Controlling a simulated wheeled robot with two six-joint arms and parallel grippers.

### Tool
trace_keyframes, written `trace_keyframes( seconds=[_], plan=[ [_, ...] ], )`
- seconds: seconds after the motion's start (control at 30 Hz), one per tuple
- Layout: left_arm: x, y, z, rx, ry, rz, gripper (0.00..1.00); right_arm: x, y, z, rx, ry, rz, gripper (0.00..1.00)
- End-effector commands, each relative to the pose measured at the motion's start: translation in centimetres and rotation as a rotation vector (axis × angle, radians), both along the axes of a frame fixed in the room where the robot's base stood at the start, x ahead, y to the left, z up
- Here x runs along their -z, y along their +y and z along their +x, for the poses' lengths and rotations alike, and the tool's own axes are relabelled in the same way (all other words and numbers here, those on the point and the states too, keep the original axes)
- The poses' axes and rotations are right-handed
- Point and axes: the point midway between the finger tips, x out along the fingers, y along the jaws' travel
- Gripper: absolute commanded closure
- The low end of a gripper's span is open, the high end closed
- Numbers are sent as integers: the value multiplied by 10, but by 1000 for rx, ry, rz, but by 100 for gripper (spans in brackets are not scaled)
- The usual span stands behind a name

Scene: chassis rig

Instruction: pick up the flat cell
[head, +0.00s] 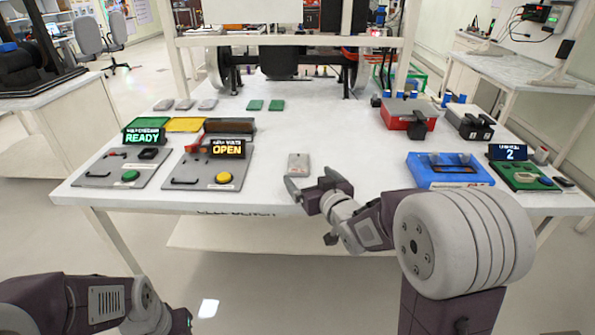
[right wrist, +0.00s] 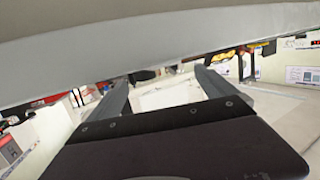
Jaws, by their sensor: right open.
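A small light grey flat cell (head: 298,161) lies on the white table near its front edge, at the middle of the head view. My right gripper (head: 314,186) is open and empty, just on the near side of the cell, with its fingers apart and pointing toward it. A gap shows between the fingers and the cell. In the right wrist view, the two fingers (right wrist: 163,90) stand apart with nothing between them; I cannot make out the cell there. My left arm shows at the bottom left, and its gripper (head: 184,322) is barely visible, low beside the table.
Two grey stations with READY (head: 142,137) and OPEN (head: 228,148) displays stand on the left. A blue fixture (head: 446,170) and a green board (head: 523,177) stand on the right, a red box (head: 405,113) behind. Several flat pieces (head: 186,104) lie farther back. The table centre is clear.

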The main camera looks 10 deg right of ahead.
Motion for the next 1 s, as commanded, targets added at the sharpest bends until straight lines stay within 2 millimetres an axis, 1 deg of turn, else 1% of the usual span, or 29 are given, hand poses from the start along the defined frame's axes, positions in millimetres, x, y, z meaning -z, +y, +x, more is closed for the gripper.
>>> trace_keyframes(
  seconds=[0.03,0.1,0.17,0.27,0.33,0.5,0.6,0.83,0.87,0.9,0.97,1.0],
  plan=[
    [4,0,0,0,0,0,64,4,2,8,-2,1,0,5],
    [5,0,0,0,0,0,64,6,3,18,-1,2,0,5],
    [5,0,0,0,0,0,64,6,3,23,-1,1,0,5],
    [5,0,0,0,1,0,64,6,3,25,0,1,0,5],
    [7,0,0,0,1,0,64,8,3,31,0,1,0,5],
    [14,0,0,0,1,0,64,13,6,62,-1,2,0,5],
    [15,0,0,0,1,0,64,15,7,73,-1,2,0,5],
    [14,0,0,0,1,0,64,14,7,75,0,2,0,5],
    [14,0,0,0,1,0,64,14,7,75,0,2,0,10],
    [14,0,0,0,1,0,64,14,7,75,0,2,0,21],
    [14,0,0,0,1,0,64,14,7,75,0,2,0,38],
    [14,0,0,0,1,0,64,14,7,75,0,2,0,49]
  ],
)
